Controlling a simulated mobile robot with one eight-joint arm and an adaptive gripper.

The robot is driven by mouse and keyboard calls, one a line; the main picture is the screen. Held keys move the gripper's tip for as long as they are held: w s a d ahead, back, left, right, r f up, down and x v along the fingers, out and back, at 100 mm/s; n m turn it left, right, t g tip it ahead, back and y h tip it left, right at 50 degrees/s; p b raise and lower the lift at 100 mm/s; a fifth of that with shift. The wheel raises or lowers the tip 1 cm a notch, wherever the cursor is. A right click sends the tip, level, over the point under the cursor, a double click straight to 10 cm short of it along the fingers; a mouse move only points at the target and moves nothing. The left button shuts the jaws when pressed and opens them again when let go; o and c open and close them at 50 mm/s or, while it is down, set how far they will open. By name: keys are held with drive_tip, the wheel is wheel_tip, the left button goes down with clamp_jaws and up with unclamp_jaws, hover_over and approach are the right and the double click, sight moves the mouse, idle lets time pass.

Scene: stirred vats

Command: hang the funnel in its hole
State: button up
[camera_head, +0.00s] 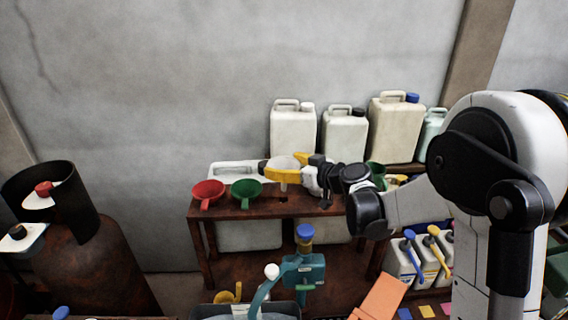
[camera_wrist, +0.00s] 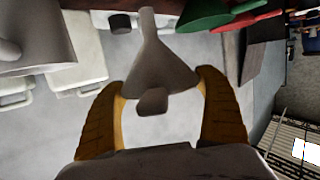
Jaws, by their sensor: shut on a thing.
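A pale cream funnel (camera_head: 283,176) is held between the yellow fingers of my gripper (camera_head: 286,165), above the brown rusty rack (camera_head: 285,206). In the wrist view the funnel (camera_wrist: 160,62) sits between the two fingers (camera_wrist: 161,90), with its narrow spout pointing away from the palm. A small tab on its rim faces the palm. A red funnel (camera_head: 208,190) and a green funnel (camera_head: 246,188) hang in the rack's top board to the left of my gripper. A dark spot shows in the board right of the held funnel; I cannot tell whether it is an open hole.
Another green funnel (camera_head: 376,170) is right of my gripper. A teal pump (camera_head: 303,270) stands in front, and a rusty tank (camera_head: 85,265) is at left.

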sight(284, 190)
drive_tip(key=shift+f+b, duration=2.65)
drive_tip(key=shift+f, duration=0.85)
drive_tip(key=shift+f+b, duration=0.45)
drive_tip(key=shift+b, duration=0.1)
drive_tip(key=o, duration=1)
drive_tip(key=shift+r, duration=0.15)
